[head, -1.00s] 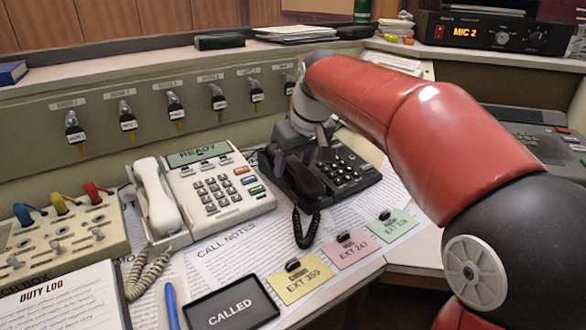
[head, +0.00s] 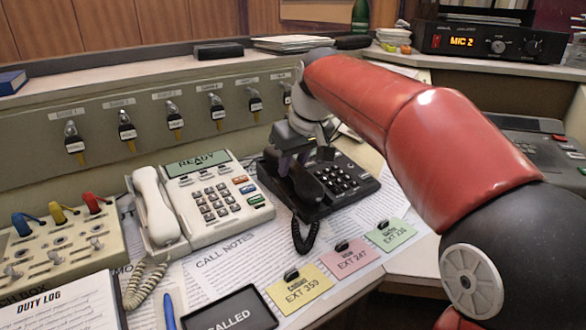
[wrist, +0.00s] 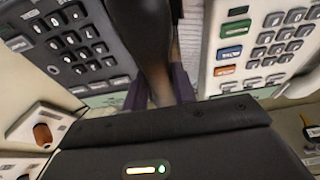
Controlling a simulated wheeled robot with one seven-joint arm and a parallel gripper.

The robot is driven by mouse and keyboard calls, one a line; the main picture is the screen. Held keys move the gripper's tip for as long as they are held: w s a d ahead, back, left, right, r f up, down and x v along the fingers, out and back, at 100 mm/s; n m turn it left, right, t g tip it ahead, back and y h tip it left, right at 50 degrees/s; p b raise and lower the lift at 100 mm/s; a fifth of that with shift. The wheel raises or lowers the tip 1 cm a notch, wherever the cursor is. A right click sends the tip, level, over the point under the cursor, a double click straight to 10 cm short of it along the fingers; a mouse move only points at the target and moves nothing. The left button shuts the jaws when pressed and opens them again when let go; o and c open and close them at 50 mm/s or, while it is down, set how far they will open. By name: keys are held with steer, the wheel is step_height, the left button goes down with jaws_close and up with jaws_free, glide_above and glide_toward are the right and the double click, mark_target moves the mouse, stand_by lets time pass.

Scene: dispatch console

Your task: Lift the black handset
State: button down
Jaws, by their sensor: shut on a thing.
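The black handset (head: 304,186) lies along the left side of the black desk phone (head: 343,184), with its coiled cord hanging at the front. My gripper (head: 303,158) is over the handset from above, its jaws shut on the handset's grip. In the wrist view, the handset (wrist: 146,38) runs between my gripper's two purple fingers (wrist: 160,88). The handset is at or very near its cradle; I cannot tell whether there is a gap beneath it. My gripper hides part of the handset and the phone's back.
A white phone (head: 208,200) with its own handset stands close on the left. A panel with hanging keys (head: 175,115) rises behind. Coloured extension cards (head: 300,288) and a "CALLED" sign (head: 230,312) lie in front. A radio unit (head: 490,40) sits on the back ledge.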

mark_target(293, 163)
step_height(293, 163, up, 18)
steer(key=p, duration=0.1)
steer(key=shift+r, duration=0.1)
